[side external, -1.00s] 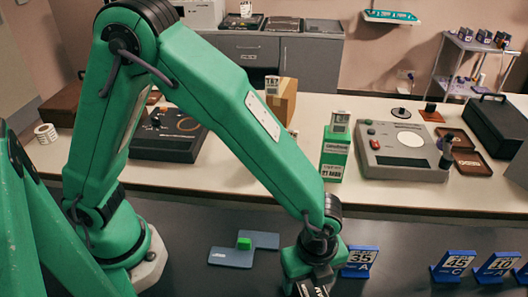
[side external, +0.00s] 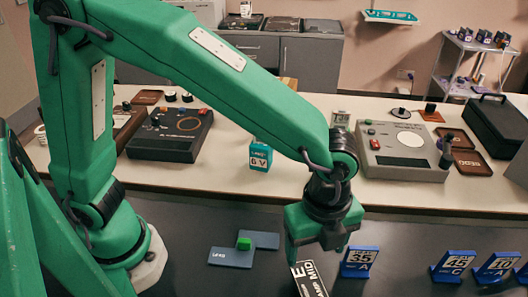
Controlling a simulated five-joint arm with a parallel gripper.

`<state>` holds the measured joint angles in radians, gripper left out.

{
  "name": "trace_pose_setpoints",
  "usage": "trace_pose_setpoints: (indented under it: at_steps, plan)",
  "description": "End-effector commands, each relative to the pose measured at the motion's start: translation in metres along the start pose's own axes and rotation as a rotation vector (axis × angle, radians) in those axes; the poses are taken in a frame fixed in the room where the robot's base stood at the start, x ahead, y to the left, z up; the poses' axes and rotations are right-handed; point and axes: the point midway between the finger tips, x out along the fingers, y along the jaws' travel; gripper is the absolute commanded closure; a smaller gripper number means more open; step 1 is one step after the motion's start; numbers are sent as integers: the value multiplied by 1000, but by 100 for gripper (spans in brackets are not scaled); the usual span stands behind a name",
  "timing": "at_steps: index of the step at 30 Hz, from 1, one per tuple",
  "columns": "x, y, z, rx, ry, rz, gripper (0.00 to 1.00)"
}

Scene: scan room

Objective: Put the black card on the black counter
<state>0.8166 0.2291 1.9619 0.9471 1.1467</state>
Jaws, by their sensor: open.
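A black card (side external: 308,282) with white lettering, partly readable as "MID" and "AMP", shows at the bottom edge of the side view. Its lower part is cut off by the frame, so I cannot tell whether it rests on the black counter (side external: 190,215). The black counter is the dark surface across the foreground. My gripper (side external: 312,255) is open, just above the card's top edge. Its green body hides part of its fingers, and I cannot tell whether they touch the card.
Blue number stands, marked 35 A (side external: 360,262), 45 C (side external: 453,266) and 10 (side external: 497,267), stand to the right. A blue-grey plate (side external: 230,257) with a green block (side external: 243,243) lies to the left. A pale raised bench (side external: 230,178) holding devices runs behind.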

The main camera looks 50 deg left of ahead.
Motion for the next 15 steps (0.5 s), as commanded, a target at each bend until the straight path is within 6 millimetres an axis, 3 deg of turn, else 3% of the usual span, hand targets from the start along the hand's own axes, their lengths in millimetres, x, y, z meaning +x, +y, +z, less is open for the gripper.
trace_pose_setpoints:
  at_steps: [15]
  plan:
    - [-7, 0, 0, 0, 0, 0, 29]
